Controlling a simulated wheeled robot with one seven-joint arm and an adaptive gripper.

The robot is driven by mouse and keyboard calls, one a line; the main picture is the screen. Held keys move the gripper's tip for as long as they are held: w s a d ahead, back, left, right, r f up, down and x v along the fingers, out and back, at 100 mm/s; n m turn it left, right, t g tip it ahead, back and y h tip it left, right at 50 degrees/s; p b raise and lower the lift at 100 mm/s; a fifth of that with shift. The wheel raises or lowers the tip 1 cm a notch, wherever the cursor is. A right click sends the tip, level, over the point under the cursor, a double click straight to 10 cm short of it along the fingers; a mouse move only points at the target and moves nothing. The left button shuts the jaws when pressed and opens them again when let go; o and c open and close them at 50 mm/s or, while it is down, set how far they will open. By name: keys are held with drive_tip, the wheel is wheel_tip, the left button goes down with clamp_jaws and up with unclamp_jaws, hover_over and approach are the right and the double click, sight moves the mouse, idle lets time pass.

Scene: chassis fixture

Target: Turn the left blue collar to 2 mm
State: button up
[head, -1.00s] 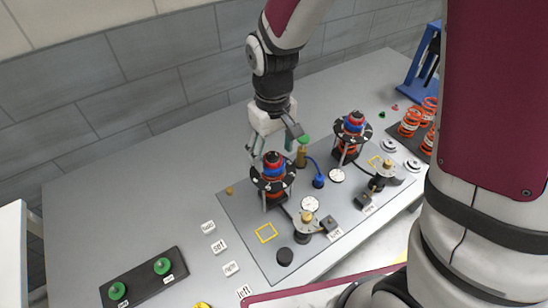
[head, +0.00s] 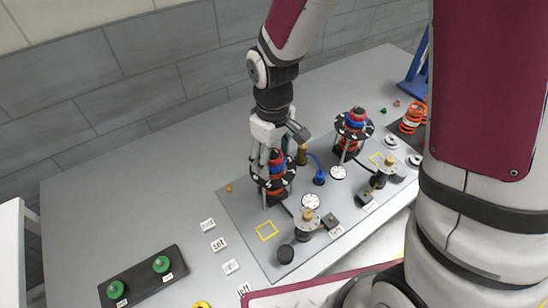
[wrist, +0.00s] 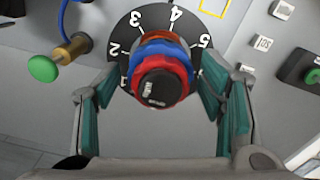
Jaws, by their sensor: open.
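The left stack has a blue collar (head: 277,171) with red parts above and below it, inside a black dial ring (head: 260,181). In the wrist view the blue collar (wrist: 166,46) shows around a red ring (wrist: 160,68) and a black top knob (wrist: 158,90). White numbers 1 to 5 show on the dial ring (wrist: 194,22); I cannot make out a pointer. My gripper (head: 271,158) is open above and around the stack's top. In the wrist view its teal-padded fingers (wrist: 160,85) stand on both sides of the collar, with no clear contact.
A brass post with a green knob (wrist: 43,68) and a blue hose stands close beside the left stack. The right stack (head: 354,125) is farther right. Gauges, label cards and a plate with green knobs (head: 161,264) lie in front.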

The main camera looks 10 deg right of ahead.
drive_tip(key=n+p, duration=0.1)
drive_tip(key=n, duration=0.4)
drive_tip(key=n+p, duration=0.1)
drive_tip(key=n, duration=0.4)
drive_tip(key=shift+n, duration=0.3)
drive_tip(key=c, duration=1.1)
drive_tip(key=m, duration=0.4)
drive_tip(key=shift+m, duration=0.4)
drive_tip(key=m+p, duration=0.1)
drive_tip(key=m, duration=0.3)
drive_tip(key=shift+m, duration=0.3)
drive_tip(key=o, duration=1.1)
